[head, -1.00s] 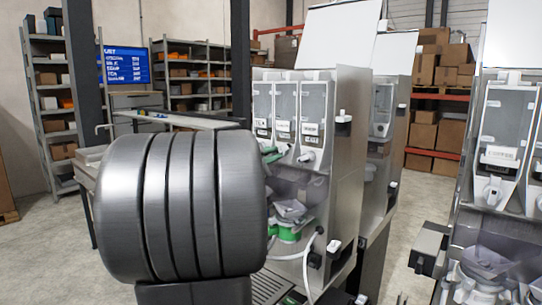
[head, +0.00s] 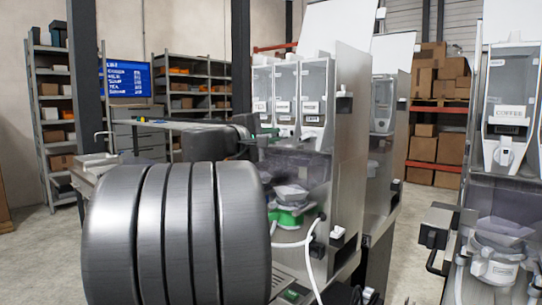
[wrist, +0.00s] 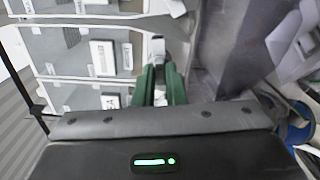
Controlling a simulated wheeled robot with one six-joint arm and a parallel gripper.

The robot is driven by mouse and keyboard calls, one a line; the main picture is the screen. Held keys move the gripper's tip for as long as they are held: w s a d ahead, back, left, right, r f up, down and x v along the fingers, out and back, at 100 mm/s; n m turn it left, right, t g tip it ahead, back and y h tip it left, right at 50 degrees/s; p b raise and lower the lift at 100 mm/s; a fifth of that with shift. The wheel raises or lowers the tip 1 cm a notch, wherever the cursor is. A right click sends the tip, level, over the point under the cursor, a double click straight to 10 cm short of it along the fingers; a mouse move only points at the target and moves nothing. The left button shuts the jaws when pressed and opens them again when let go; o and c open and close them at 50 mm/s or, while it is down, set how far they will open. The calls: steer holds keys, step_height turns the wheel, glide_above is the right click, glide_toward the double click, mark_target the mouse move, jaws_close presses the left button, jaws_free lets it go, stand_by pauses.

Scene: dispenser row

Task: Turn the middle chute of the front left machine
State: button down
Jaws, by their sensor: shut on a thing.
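The front left machine (head: 348,150) shows in the head view with a row of three clear canisters with white labels. In the wrist view, the middle canister (wrist: 75,50) lies between two others, and its chute (wrist: 158,47) sits between my green fingertips. My gripper (wrist: 160,75) is shut on this chute. In the head view my gripper (head: 270,137) is at the front of the canisters, and the left and middle chutes are hidden behind it. The right canister's white chute (head: 309,136) shows clear of it.
A green-based cup holder (head: 288,218) with a white vessel stands below the canisters, with a white hose (head: 308,250) beside it. Another machine (head: 500,150) stands at the right. Shelves and boxes (head: 437,75) are at the back.

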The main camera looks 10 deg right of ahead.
steer(key=m+b, duration=0.7)
steer(key=b, duration=0.1)
steer(key=shift+f, duration=0.15)
steer(key=shift+m+b, duration=0.3)
steer(key=shift+m, duration=0.1)
steer(key=c, duration=1.5)
jaws_free()
steer(key=v, duration=1.3)
steer(key=shift+s+a, duration=0.25)
steer(key=shift+a, duration=0.05)
steer(key=shift+d, duration=0.1)
